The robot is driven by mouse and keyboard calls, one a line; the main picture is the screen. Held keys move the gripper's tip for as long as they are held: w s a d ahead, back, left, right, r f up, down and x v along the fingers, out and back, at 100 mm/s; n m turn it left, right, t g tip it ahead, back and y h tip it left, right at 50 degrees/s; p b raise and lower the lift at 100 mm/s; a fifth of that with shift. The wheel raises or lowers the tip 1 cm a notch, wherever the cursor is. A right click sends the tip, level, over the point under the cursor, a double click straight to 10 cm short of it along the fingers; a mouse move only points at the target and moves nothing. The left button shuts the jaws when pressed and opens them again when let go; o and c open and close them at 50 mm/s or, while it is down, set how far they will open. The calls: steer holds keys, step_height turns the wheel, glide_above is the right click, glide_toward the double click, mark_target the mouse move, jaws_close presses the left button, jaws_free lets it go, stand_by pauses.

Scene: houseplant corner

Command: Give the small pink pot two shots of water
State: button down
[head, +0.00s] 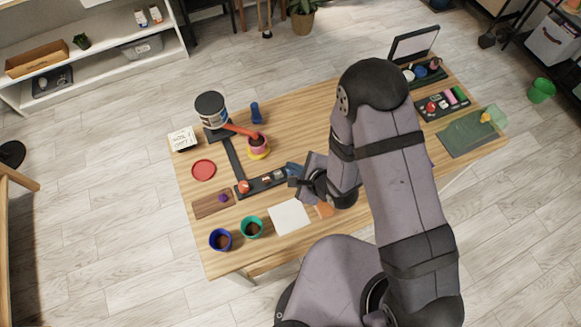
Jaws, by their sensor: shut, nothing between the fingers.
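The small pink pot (258,141) holds dark soil and stands on a yellow saucer (259,154) left of the table's middle. An orange spout (240,130) runs from a dark-and-white tank (211,110) to above the pot. I cannot tell whether water flows. A black strip (236,165) leads from the tank's base to a black control panel (266,182) with a red button (244,187) at its left end. My gripper (293,180) is shut and empty, at or above the panel's right end. My wrist hides what lies beneath; I cannot tell whether it touches the panel.
A note card (182,140), a red saucer (203,170) and a blue bottle (256,113) are nearby. Blue (220,240) and teal (252,228) pots stand at the front left, beside a white sheet (289,216). Trays and a green mat (468,135) are at right. The back middle is clear.

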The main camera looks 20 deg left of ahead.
steer(key=shift+r, duration=0.1)
steer(key=shift+r+p, duration=0.8)
steer(key=shift+p, duration=0.05)
step_height(320, 180, up, 5)
steer(key=p, duration=0.4)
stand_by(0.4)
stand_by(2.4)
steer(key=shift+g+h, duration=0.4)
steer(key=shift+h, duration=0.5)
steer(key=r+p, duration=0.1)
steer(key=r, duration=0.1)
steer(key=r+p, duration=0.2)
steer(key=shift+w+a, duration=0.1)
steer(key=shift+a, duration=0.1)
